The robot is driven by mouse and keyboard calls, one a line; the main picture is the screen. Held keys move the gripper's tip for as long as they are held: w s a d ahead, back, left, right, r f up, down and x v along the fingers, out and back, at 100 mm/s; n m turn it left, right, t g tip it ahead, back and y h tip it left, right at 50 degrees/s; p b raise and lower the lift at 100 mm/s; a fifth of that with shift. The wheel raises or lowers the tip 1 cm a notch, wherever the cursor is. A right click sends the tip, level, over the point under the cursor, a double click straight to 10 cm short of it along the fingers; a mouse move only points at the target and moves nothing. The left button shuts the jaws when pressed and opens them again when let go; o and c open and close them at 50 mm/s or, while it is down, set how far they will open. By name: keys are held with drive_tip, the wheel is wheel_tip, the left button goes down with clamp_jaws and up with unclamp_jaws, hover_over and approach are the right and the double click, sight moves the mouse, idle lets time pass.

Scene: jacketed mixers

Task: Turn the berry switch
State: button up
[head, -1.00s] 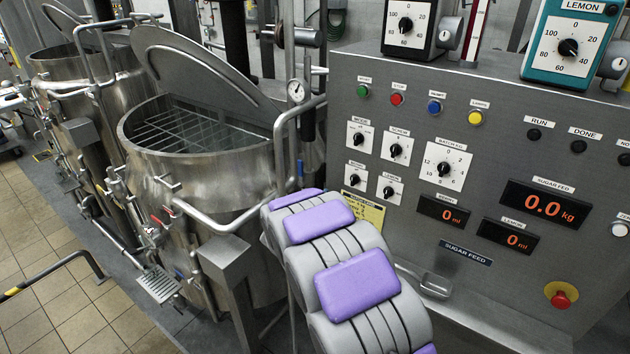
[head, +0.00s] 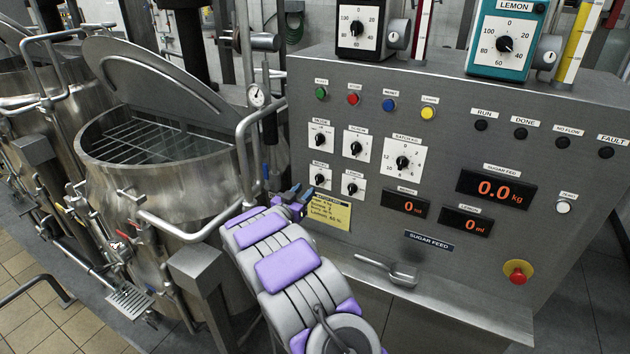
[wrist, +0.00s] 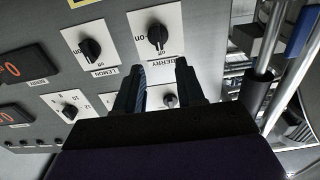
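The berry switch (head: 320,179) is a black knob on a white plate at the panel's lower left. In the wrist view the berry switch (wrist: 157,38) appears upside down, beyond the fingertips, with its BERRY label near them. My gripper (wrist: 158,72) is open, its two dark fingers apart with nothing between them. In the head view my gripper (head: 293,193) is just left of and below the berry switch, near the panel. I see no contact with the knob in either view.
The lemon switch (head: 352,187) sits right beside the berry switch. Other knobs, such as the batch knob (head: 402,162), are close above. A yellow note (head: 330,214) is below. A steel mixer (head: 150,190) with a pipe rail (head: 190,233) stands to the left.

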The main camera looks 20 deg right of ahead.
sight(317, 178)
drive_tip(key=x, duration=0.8)
drive_tip(key=shift+w+d+f, duration=0.1)
drive_tip(key=shift+w+d, duration=0.1)
drive_tip(key=shift+d, duration=0.1)
clamp_jaws()
